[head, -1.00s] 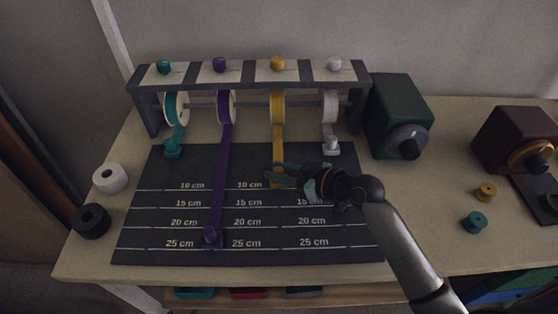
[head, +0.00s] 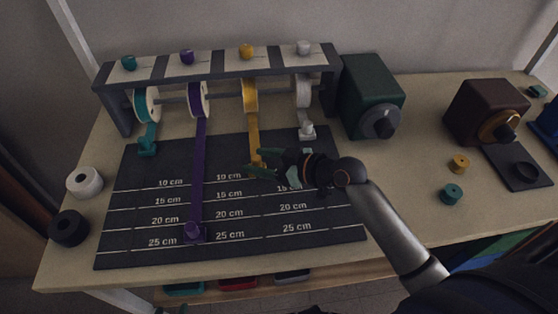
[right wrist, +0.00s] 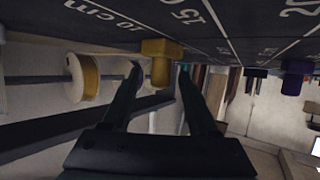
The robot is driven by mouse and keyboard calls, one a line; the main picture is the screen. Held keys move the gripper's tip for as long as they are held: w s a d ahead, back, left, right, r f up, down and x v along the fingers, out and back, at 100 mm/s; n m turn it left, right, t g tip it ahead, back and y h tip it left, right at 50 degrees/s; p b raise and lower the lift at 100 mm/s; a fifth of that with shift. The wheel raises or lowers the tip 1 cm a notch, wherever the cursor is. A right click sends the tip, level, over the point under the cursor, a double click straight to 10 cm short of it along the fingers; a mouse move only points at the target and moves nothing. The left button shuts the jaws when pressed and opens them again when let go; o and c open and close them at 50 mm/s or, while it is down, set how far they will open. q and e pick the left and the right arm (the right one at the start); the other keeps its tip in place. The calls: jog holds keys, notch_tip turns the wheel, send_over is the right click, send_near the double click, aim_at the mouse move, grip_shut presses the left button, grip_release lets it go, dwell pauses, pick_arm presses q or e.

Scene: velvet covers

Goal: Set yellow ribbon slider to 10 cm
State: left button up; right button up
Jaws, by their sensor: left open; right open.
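The yellow ribbon (head: 253,130) runs from its spool (head: 250,95) down onto the dark measuring mat. Its yellow slider (right wrist: 160,68) shows in the right wrist view between the two fingers of my right gripper (right wrist: 158,72). The fingers stand apart, and I cannot tell whether either touches it. In the head view my right gripper (head: 257,170) is at the ribbon's lower end, close to the 10 cm marking (head: 229,177). It partly hides the slider and the line there, so the exact distance is unclear. My left gripper is not clearly visible.
The purple slider (head: 194,232) is near the 25 cm line, left of the yellow lane. Teal (head: 147,147) and white (head: 307,131) sliders are near the rack (head: 215,73). A green box (head: 370,95) stands right of the rack. Black (head: 69,228) and white (head: 84,181) rolls lie left.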

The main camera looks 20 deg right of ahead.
jog(key=v, duration=1.1)
jog(key=shift+s, duration=0.15)
jog(key=shift+s+d+r, duration=0.1)
jog(key=shift+d, duration=0.05)
